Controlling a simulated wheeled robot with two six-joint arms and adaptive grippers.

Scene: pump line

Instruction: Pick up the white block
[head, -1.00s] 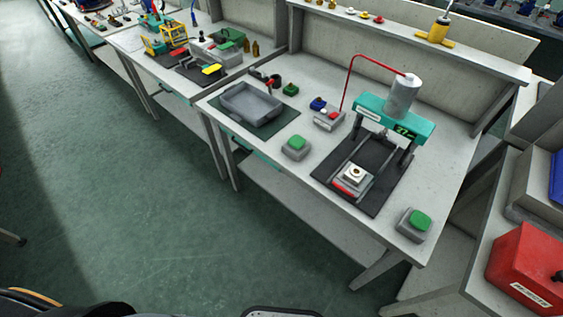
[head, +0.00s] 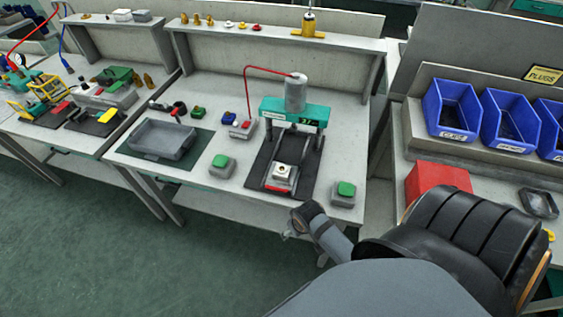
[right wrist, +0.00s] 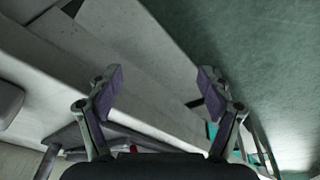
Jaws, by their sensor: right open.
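The white block (head: 284,171), with a small dark hole in its top, sits in the grey fixture under the teal press (head: 295,113), on a black base plate. My right gripper (head: 288,232) is in front of the bench's front edge, apart from the block and nearer to me. In the right wrist view my right gripper (right wrist: 161,80) is open, with nothing between its fingers. The block does not show clearly in that view. My left gripper is not in view.
Green-topped button boxes flank the press, one left (head: 222,166) and one right (head: 343,193). A grey tray (head: 161,139) lies on a green mat to the left. A red box (head: 437,180) and blue bins (head: 451,108) stand on the right bench.

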